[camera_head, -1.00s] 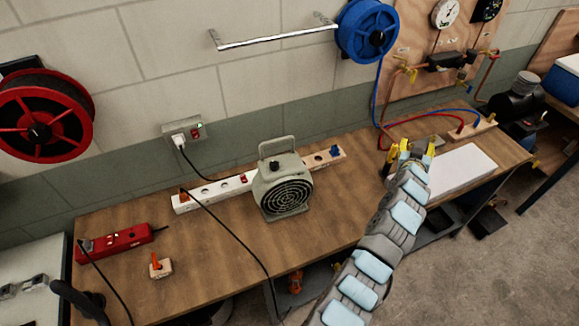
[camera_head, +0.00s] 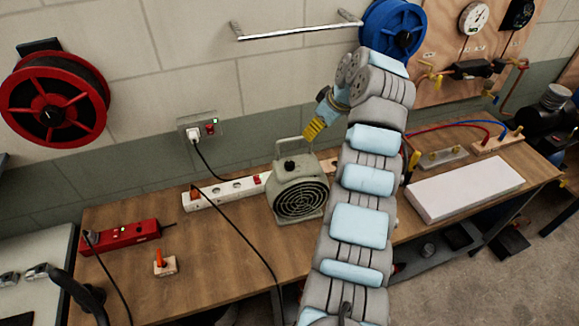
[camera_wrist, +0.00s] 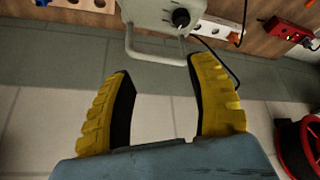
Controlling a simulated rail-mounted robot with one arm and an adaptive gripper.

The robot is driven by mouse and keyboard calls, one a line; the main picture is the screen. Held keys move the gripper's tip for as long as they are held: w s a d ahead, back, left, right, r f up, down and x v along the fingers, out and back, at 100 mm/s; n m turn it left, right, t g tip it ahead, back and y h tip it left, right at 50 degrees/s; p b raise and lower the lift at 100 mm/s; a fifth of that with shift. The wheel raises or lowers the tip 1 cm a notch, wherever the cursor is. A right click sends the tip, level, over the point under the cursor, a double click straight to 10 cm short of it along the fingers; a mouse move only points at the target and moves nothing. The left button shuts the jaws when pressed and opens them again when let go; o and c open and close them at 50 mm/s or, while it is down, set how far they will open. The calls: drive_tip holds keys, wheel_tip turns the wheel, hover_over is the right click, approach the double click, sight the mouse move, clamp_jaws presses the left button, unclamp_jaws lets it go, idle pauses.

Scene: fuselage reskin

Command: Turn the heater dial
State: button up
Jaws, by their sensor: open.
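The grey-green heater (camera_head: 299,193) stands on the wooden bench with its round grille facing the front. Its black dial (camera_head: 289,165) is on the top face near the handle. In the wrist view the heater (camera_wrist: 150,12) is upside down at the top edge, with the dial (camera_wrist: 181,18) showing clearly and the handle below it. My gripper (camera_head: 312,131) has yellow fingers and is above and slightly right of the heater, apart from it. In the wrist view my gripper (camera_wrist: 160,85) is open and empty, its fingertips short of the dial.
A white power strip (camera_head: 222,191) lies behind the heater. A black cord runs from the wall socket (camera_head: 200,128) across the bench. A red power strip (camera_head: 120,236) and a small orange switch (camera_head: 160,257) are at left. A white block (camera_head: 465,187) lies at right.

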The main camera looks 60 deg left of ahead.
sight(290, 163)
drive_tip(key=shift+n+g+h, duration=0.3)
drive_tip(key=shift+n+h, duration=0.2)
drive_tip(key=shift+h, duration=0.2)
drive_tip(key=s+x, duration=0.1)
drive_tip(key=x, duration=0.4)
drive_tip(key=s+p+x, duration=0.1)
drive_tip(key=x, duration=0.5)
drive_tip(key=p+x, duration=0.1)
drive_tip(key=x, duration=0.5)
drive_tip(key=shift+s+d+r, duration=0.25)
drive_tip(key=shift+s+d, duration=0.05)
drive_tip(key=shift+s, duration=0.1)
clamp_jaws()
